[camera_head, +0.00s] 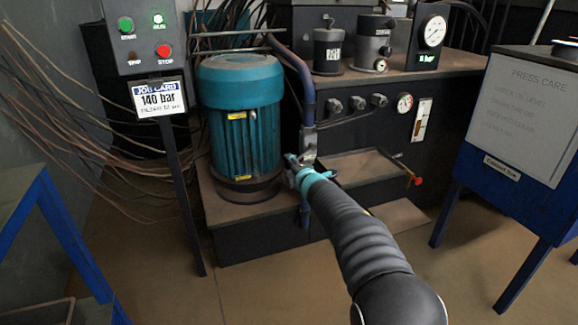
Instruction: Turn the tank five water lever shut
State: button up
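My gripper (292,163) is at the end of my dark arm, in front of the power unit, near the lower end of a blue pipe (306,98). A grey fitting (309,140) sits on that pipe just above and right of the gripper. The gripper is small and dark here, so I cannot tell whether its fingers are open or touch anything. A red-tipped handle (415,180) sticks out at the unit's front, right of the gripper and apart from it. No label reading tank five is legible, so I cannot tell which part is that water lever.
A teal motor (240,115) stands left of the gripper. A control box (143,35) on a post, with a 140 bar card (160,98), stands farther left. A blue-legged stand with a Press Care board (522,112) is at right. Open floor (460,240) lies between.

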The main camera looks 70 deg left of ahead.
jog(key=shift+w+r, duration=0.1)
jog(key=shift+d, duration=0.15)
jog(key=shift+d+r, duration=0.2)
jog(key=shift+d, duration=0.4)
jog(key=d+r, duration=0.2)
jog(key=d, duration=0.8)
jog(key=shift+d, duration=0.2)
jog(key=shift+f, duration=0.1)
